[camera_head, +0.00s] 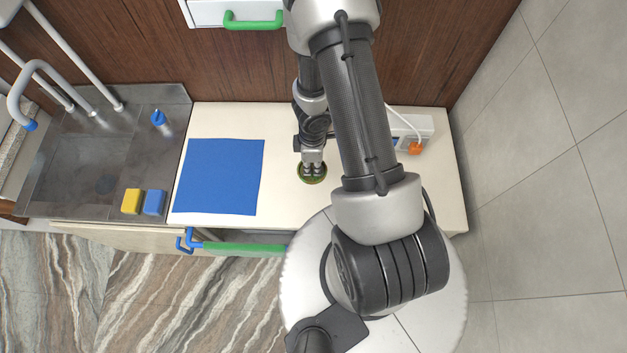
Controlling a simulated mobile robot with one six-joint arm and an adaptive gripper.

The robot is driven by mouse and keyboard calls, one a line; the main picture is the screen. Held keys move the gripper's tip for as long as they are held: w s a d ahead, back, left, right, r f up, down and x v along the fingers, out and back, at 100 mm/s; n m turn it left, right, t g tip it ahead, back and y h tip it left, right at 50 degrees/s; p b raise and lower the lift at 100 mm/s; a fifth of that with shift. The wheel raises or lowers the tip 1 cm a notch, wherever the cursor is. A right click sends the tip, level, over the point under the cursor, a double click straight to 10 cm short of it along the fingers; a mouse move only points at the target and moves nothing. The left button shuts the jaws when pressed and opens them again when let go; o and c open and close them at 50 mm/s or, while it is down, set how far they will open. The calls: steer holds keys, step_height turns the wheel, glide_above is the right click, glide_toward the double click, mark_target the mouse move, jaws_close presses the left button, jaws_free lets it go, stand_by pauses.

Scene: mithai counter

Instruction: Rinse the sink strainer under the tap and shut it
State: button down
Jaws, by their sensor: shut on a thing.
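My gripper (313,170) points down over the white counter and is shut on a small round thing with a green rim (313,181). The fingers cover part of it, and I cannot tell whether it is the strainer or whether it touches the counter. The steel sink (75,165) is at the left, with a dark round drain spot (104,185) in its basin. A curved grey pipe with a blue tip (30,124), likely the tap, stands at the sink's left. A small blue-topped fitting (159,118) is at the sink's back right; its function is unclear.
A flat blue mat (220,177) lies between sink and gripper. A yellow block (131,201) and a blue block (154,202) sit on the sink's front right edge. A white power strip with an orange plug (415,148) is at right. A green drawer bar (245,248) juts out in front.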

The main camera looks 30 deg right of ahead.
step_height(320, 180, down, 17)
steer(key=b, duration=1.5)
steer(key=shift+w+b, duration=0.1)
steer(key=shift+b, duration=0.2)
steer(key=shift+f, duration=0.1)
steer(key=c, duration=1.5)
jaws_free()
